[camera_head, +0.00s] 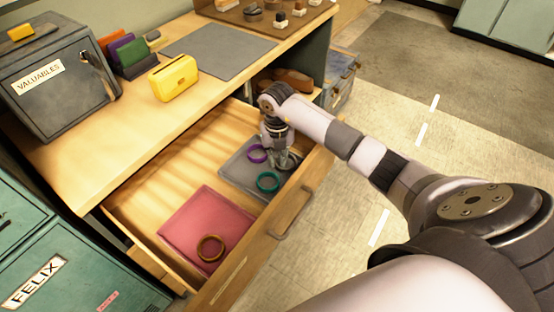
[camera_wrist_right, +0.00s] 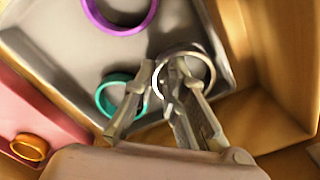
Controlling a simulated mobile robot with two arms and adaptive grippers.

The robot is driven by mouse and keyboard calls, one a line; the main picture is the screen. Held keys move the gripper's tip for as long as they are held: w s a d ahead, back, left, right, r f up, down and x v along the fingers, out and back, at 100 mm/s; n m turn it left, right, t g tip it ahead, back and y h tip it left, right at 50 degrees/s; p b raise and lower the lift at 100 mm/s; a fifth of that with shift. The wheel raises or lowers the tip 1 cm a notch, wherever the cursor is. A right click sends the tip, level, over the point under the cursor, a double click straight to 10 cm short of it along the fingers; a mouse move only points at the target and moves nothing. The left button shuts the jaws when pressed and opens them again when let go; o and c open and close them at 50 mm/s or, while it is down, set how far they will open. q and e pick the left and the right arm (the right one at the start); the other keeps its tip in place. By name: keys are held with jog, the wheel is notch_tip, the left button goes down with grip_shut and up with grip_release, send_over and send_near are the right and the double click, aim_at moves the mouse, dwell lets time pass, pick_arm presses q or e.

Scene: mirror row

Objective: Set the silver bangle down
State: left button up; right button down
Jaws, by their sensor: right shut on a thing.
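My right gripper (camera_head: 281,160) reaches down into the open drawer, over the grey tray (camera_head: 234,176). It is shut on the silver bangle (camera_head: 292,160), whose ring also shows at the fingers in the right wrist view (camera_wrist_right: 207,63). I cannot tell whether the bangle touches the tray floor. A purple bangle (camera_head: 257,153) and a teal bangle (camera_head: 268,182) lie in the same tray; they also show in the right wrist view, purple (camera_wrist_right: 120,30) at the top and teal (camera_wrist_right: 103,100) beside the left finger. My left gripper is not in view.
A pink tray (camera_head: 190,222) with a bronze bangle (camera_head: 210,248) lies nearer in the drawer (camera_head: 160,190). The drawer's front (camera_head: 318,170) and side walls surround the trays. The desktop above holds a yellow object (camera_head: 174,80), a grey mat (camera_head: 222,50) and a VALUABLES box (camera_head: 60,95).

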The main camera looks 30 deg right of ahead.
jog(key=shift+f, duration=0.3)
jog(key=shift+f, duration=0.2)
jog(key=c, duration=1.6)
grip_release()
jog(key=shift+c, duration=0.2)
jog(key=shift+r, duration=0.1)
notch_tip(320, 180, up, 12)
jog(key=shift+r, duration=0.1)
